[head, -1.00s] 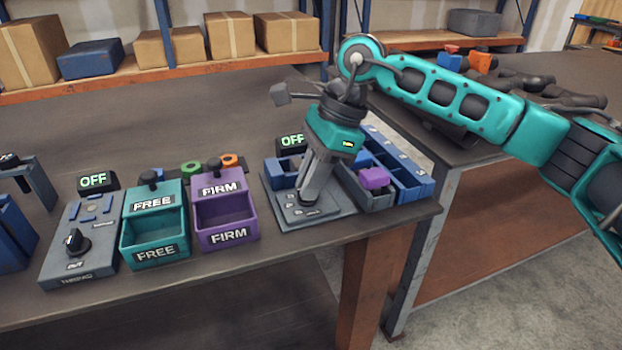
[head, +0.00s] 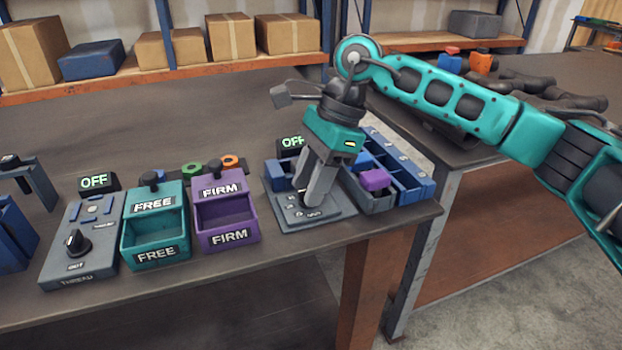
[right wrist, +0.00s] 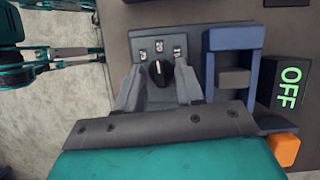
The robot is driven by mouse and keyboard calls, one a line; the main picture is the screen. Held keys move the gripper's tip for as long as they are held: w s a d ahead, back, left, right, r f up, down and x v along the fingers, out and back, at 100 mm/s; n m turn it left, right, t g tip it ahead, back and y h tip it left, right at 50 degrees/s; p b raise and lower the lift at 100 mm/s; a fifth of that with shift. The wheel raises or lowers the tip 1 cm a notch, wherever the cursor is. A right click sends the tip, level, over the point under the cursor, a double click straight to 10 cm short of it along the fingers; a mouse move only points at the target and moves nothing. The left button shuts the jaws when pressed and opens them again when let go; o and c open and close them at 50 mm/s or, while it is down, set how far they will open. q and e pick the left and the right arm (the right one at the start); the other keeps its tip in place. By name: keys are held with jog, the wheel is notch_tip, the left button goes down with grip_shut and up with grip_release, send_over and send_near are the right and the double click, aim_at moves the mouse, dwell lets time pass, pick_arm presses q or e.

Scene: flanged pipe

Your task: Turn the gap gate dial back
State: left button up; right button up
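The gap gate is a grey plate fixture (head: 335,215) near the table's right end. Its black dial (right wrist: 158,73) has a white mark pointing at the middle of three small labels in the right wrist view. My right gripper (head: 308,200) points down over the plate. Its two fingers stand apart with the dial between their tips in the wrist view; I cannot tell whether they touch it. In the head view the fingers largely hide the dial. The gate's display (head: 291,142) reads OFF, also in the wrist view. My left gripper is not in view.
A purple FIRM bin (head: 228,222), a teal FREE bin (head: 153,240) and a grey thread gauge box (head: 88,262) with its own knob stand left of the gate. A blue divided tray (head: 425,190) and a purple block (head: 374,180) are close on its right.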

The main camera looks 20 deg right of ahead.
jog(key=p+v, duration=0.1)
jog(key=v, duration=1.2)
jog(key=shift+p, duration=0.4)
jog(key=shift+s+a, duration=0.1)
